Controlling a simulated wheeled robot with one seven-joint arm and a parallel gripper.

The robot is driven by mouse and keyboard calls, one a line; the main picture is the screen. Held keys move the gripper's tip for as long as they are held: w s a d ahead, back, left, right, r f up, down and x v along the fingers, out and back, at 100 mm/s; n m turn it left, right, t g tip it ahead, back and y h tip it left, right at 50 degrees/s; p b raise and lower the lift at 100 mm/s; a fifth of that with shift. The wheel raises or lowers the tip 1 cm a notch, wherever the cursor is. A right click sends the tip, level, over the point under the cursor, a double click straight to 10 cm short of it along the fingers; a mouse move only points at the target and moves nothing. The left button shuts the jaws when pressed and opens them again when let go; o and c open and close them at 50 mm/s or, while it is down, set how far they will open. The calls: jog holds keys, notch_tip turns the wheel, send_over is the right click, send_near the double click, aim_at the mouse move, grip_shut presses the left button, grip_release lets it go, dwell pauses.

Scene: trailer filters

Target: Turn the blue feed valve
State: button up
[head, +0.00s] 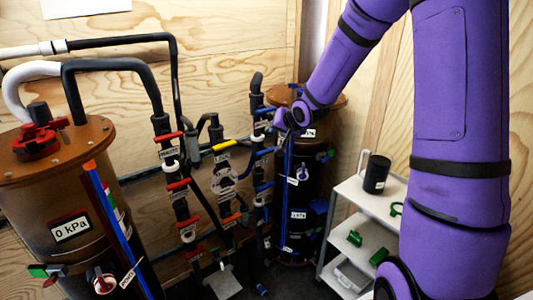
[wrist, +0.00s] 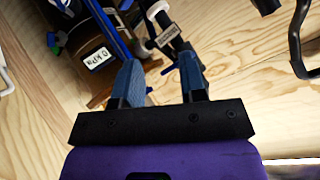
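Several blue valve handles sit on the right-hand pipe column in the head view: a top one (head: 266,111), a middle one (head: 265,152) and a lower one (head: 264,187). Their labels are too small to read, so I cannot tell which is the feed valve. My gripper (head: 284,121) is beside the top blue handle, in front of the rear brown tank (head: 330,101); its fingers are hard to make out there. In the wrist view my gripper (wrist: 160,76) is open, with two blue-grey fingers apart and nothing held between them. A labelled pipe fitting (wrist: 167,35) shows beyond the fingertips.
A front brown tank (head: 58,190) marked 0 kPa stands at left. Red (head: 178,184) and yellow (head: 222,146) handles crowd the pipes left of the blue ones. A white shelf cart (head: 345,192) with a black canister (head: 376,174) and green parts stands at right.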

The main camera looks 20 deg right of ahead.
jog(key=w+d+f+m+t+y, duration=0.1)
jog(key=w+f+m, duration=0.15)
jog(key=f, duration=0.25)
jog(key=w+d+f+m+t+y, duration=0.1)
jog(key=w+f+t, duration=0.15)
jog(key=f, duration=0.25)
jog(key=m+t+y, duration=0.1)
jog(key=m+t, duration=0.3)
jog(key=m, duration=0.3)
send_near(268, 153)
jog(key=shift+n, duration=0.25)
jog(key=x, duration=1.1)
jog(key=shift+c, duration=0.4)
grip_shut()
